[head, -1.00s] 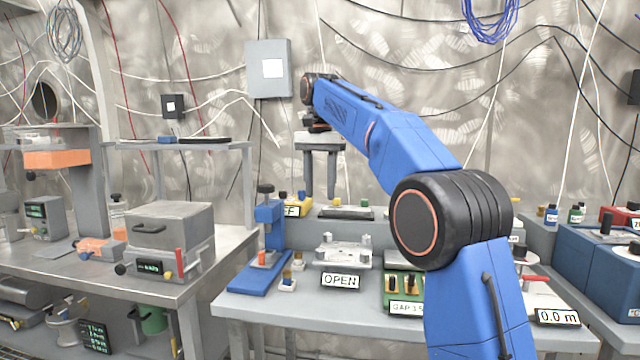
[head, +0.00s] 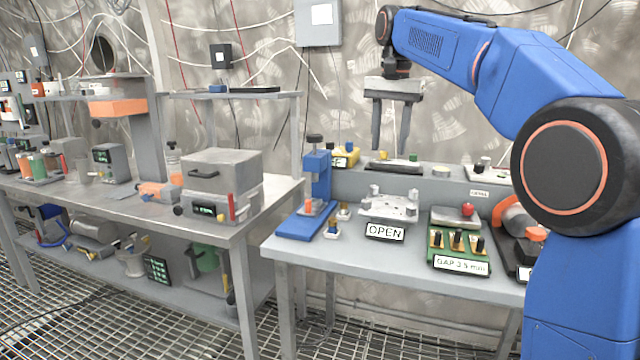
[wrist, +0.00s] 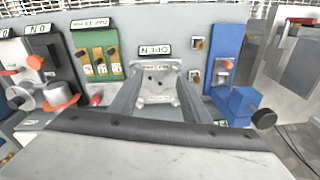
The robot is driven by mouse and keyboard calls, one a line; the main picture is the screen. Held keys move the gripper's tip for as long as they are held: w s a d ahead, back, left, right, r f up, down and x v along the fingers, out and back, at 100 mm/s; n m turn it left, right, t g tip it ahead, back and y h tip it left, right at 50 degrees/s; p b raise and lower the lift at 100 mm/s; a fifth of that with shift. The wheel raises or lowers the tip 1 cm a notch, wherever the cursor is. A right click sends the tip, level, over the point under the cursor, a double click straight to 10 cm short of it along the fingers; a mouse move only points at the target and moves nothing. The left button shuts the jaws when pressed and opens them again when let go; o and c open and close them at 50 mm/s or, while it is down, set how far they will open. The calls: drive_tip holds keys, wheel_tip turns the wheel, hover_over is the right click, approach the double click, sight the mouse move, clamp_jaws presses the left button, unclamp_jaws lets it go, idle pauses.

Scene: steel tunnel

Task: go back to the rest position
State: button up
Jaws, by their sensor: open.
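My gripper (head: 391,122) hangs from my blue arm above the back of the right-hand bench (head: 300,252), fingers pointing down. Its two grey fingers stand apart with nothing between them. In the wrist view the fingers of my gripper (wrist: 153,100) reach towards a light metal plate fixture (wrist: 158,83) with an OPEN sign. The fixture (head: 388,206) also shows in the head view, below the gripper and apart from it.
A blue press (head: 318,180) stands left of the fixture. A green block (head: 460,242) with a gap label stands right of it. The left bench carries a grey box oven (head: 222,170). A wall box (head: 318,22) hangs behind. Grated floor (head: 130,310) is free in front.

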drive_tip(key=s+d+f+n+t, duration=0.15)
drive_tip(key=s+d+f, duration=0.35)
drive_tip(key=s, duration=0.5)
drive_tip(key=s+d+f+n+t, duration=0.1)
drive_tip(key=s+d+f+n, duration=0.1)
drive_tip(key=s+f, duration=0.6)
drive_tip(key=s+d+f+n+t, duration=0.1)
drive_tip(key=s+d+f+n, duration=0.1)
drive_tip(key=s+f, duration=1.7)
drive_tip(key=shift+s+d+f+n, duration=0.35)
drive_tip(key=shift+s+d, duration=0.15)
drive_tip(key=shift+d, duration=0.4)
